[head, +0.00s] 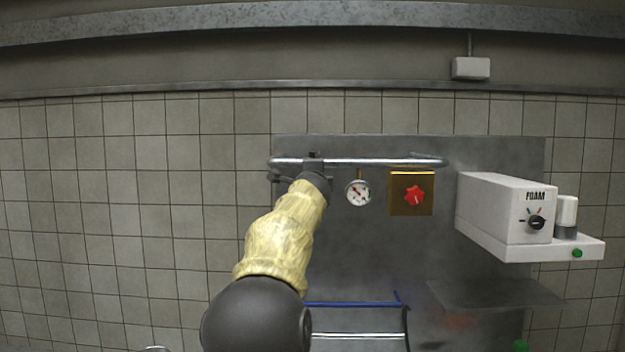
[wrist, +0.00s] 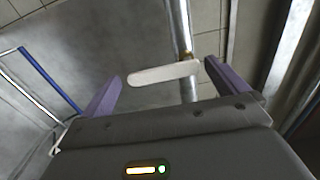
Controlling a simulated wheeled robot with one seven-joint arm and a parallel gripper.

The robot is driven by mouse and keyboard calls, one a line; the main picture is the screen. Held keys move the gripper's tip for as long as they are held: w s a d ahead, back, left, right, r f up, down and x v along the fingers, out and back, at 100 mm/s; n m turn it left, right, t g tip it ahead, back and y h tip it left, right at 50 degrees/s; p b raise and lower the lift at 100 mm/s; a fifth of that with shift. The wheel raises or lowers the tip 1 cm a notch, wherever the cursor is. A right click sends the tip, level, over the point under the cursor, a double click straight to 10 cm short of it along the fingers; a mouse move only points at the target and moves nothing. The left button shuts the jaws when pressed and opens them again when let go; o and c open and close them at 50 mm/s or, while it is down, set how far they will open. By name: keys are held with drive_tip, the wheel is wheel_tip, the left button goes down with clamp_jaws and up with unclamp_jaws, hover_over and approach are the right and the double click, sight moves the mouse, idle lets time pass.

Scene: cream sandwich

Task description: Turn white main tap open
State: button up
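The white main tap is a flat white lever (wrist: 165,74) in the wrist view. It lies crosswise in front of a metal pipe (wrist: 184,35) and spans most of the gap between my fingers. My gripper (wrist: 162,69) is open, its two purple fingers spread to the left and right of the lever. The lever's right end is close to the right fingertip; I cannot tell whether they touch. A small gap shows at the left finger. In the head view my gripper (head: 313,170) is at the left part of the horizontal pipe (head: 380,162), and the lever is hidden there.
Right of my gripper are a round gauge (head: 358,193) and a brass plate (head: 398,207) with a red knob (head: 415,196). A white FOAM box (head: 500,215) juts out farther right. A blue rail (head: 350,304) is below, and it also shows in the wrist view (wrist: 48,78).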

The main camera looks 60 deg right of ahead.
drive_tip(key=shift+a+r, duration=0.1)
drive_tip(key=v, duration=1.7)
drive_tip(key=shift+p, duration=0.3)
drive_tip(key=shift+s, duration=0.15)
